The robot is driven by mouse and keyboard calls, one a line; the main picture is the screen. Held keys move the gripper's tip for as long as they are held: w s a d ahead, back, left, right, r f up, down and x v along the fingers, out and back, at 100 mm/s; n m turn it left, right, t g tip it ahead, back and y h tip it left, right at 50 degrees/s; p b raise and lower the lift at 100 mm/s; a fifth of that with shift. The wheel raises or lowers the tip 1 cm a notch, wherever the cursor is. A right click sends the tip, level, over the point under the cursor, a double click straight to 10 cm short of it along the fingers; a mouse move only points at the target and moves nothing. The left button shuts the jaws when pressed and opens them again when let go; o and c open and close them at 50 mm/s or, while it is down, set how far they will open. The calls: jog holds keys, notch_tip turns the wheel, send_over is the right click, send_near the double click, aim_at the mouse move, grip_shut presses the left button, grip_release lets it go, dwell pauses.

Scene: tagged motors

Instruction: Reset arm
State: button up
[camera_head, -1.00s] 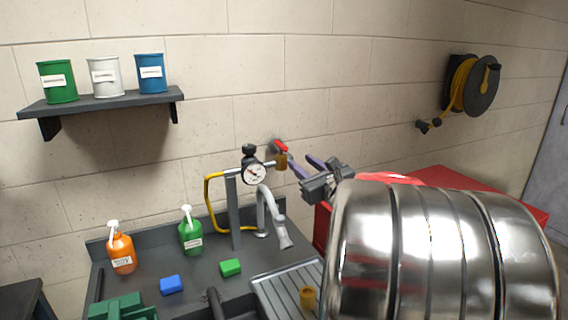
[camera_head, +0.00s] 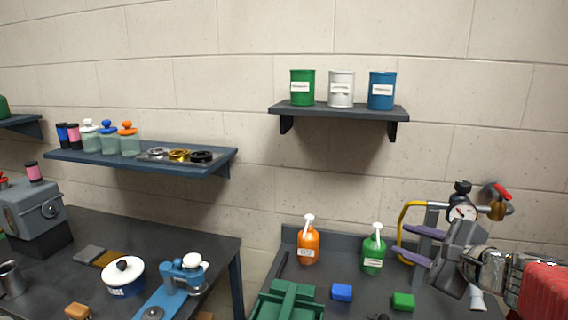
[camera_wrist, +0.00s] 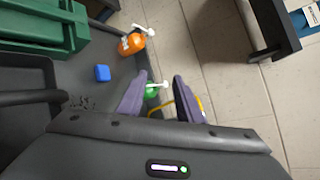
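My gripper (camera_head: 408,246) is at the right of the head view, in front of the gauge and yellow hose above the sink counter. Its two purple-grey fingers point left and stand apart with nothing between them. In the wrist view my gripper (camera_wrist: 160,98) also shows open, its fingers above the green pump bottle (camera_wrist: 151,90). In the head view the green pump bottle (camera_head: 374,253) stands upright on the counter, left of the fingers. My silver and red arm links show at the lower right.
An orange pump bottle (camera_head: 308,246), a blue block (camera_head: 342,292) and a green block (camera_head: 403,301) are on the counter (camera_head: 328,268). A gauge (camera_head: 462,213) is behind my gripper. A shelf (camera_head: 338,110) holds three cans. A workbench (camera_head: 205,238) stands at left.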

jog(key=s+a+f+n+g+y, duration=0.1)
jog(key=s+a+f+n+g, duration=0.15)
jog(key=a, duration=0.25)
jog(key=s+a+f+n+g, duration=0.1)
jog(key=s+a+n, duration=0.1)
jog(key=a+n, duration=0.2)
jog(key=s+a+f+n+g+h, duration=0.2)
jog(key=s+f+n, duration=0.1)
jog(key=s+n, duration=0.5)
jog(key=s+a+f+n+g+h, duration=0.1)
jog(key=s+f+n+g+h, duration=0.1)
jog(key=s+n, duration=0.6)
jog(key=shift+a+f+h, duration=0.35)
jog(key=shift+f+h, duration=0.15)
jog(key=shift+f, duration=0.45)
